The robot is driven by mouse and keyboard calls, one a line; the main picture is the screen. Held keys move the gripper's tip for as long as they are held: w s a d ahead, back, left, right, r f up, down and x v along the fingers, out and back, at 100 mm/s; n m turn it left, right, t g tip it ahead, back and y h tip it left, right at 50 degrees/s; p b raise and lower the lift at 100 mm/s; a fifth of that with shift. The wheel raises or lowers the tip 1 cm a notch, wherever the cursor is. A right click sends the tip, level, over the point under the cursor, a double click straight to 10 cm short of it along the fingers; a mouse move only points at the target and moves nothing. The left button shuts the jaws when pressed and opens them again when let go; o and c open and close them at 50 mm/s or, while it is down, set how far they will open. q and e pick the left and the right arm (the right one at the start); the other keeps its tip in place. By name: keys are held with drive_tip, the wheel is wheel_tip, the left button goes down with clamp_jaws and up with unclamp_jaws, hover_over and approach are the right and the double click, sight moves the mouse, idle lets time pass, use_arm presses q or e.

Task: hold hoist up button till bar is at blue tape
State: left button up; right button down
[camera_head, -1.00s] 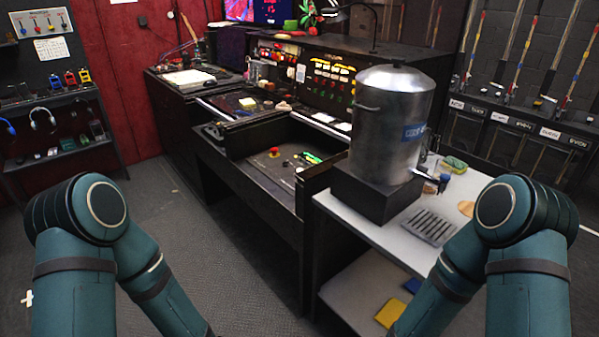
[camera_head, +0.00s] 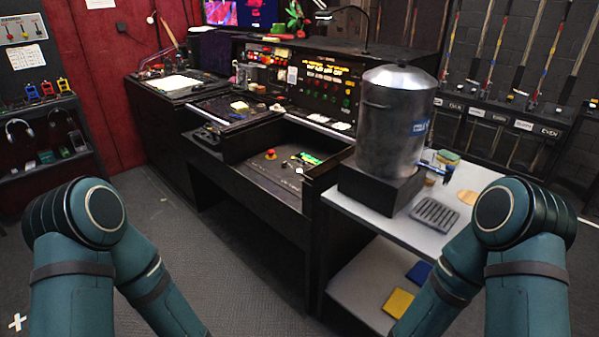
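Several upright rods or lines (camera_head: 491,45) with coloured tape bands stand against the dark wall at the back right, above a row of labelled dark panels (camera_head: 500,120). Which band or bar the task means is too small to tell. A black control console (camera_head: 322,85) with rows of lit buttons stands at the centre back. A red button (camera_head: 270,154) sits in the open tray of the desk in front of it. I cannot tell which button is hoist up. Both of my teal arms show at the lower left and right, but their grippers are out of frame.
A steel urn (camera_head: 395,115) on a black block stands on a white-topped table (camera_head: 380,222) at centre right. A dark shelf (camera_head: 50,160) with headphones is at the left. Grey floor (camera_head: 225,270) is open in front of the desk.

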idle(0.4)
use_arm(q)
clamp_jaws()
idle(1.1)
